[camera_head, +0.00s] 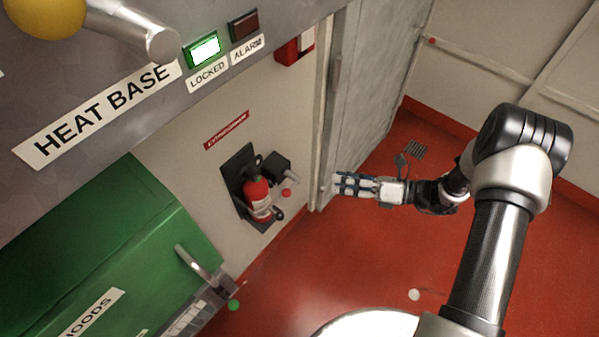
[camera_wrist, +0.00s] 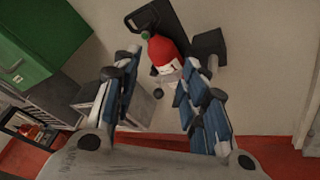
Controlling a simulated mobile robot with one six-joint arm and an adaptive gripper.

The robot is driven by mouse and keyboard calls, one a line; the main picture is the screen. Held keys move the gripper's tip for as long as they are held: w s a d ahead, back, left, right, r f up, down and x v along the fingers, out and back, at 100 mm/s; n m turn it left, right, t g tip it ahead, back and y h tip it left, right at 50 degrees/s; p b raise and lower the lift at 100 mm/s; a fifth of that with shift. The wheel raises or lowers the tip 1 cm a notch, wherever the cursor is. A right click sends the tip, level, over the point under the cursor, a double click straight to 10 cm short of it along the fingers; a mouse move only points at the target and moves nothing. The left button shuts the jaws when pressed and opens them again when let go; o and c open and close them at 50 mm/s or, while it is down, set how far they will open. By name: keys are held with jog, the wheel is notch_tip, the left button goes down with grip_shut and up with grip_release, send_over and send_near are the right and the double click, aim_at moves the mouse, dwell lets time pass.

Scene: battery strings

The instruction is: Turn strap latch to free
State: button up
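A red fire extinguisher (camera_head: 257,190) hangs upright on a black wall plate (camera_head: 237,165), under a red sign. It also shows in the wrist view (camera_wrist: 160,50), beyond the fingers. A pale band (camera_head: 263,208) crosses its body; I cannot tell whether it is strap or label. A black box with a short grey lever (camera_head: 275,165) sits at its right; the box also shows in the wrist view (camera_wrist: 205,43). I cannot clearly single out the strap latch. My gripper (camera_head: 338,184) is open and empty, right of the extinguisher and apart from it, fingers towards the wall.
A grey door (camera_head: 370,95) stands beside my gripper, its frame edge (camera_head: 325,120) close to the fingertips. A green cabinet (camera_head: 110,235) with a handle is at lower left. A panel above it has a lit green LOCKED lamp (camera_head: 204,49). The red floor (camera_head: 350,245) is mostly clear.

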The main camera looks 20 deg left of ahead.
aim_at(300, 182)
notch_tip(300, 182, down, 15)
jog(key=m+t+p, duration=0.2)
jog(key=m+t, duration=0.5)
jog(key=m, duration=0.5)
jog(key=shift+y, duration=0.3)
jog(key=b+x, duration=0.3)
jog(key=x, duration=1.3)
jog(key=shift+s, duration=0.1)
jog(key=shift+c, duration=0.2)
grip_shut()
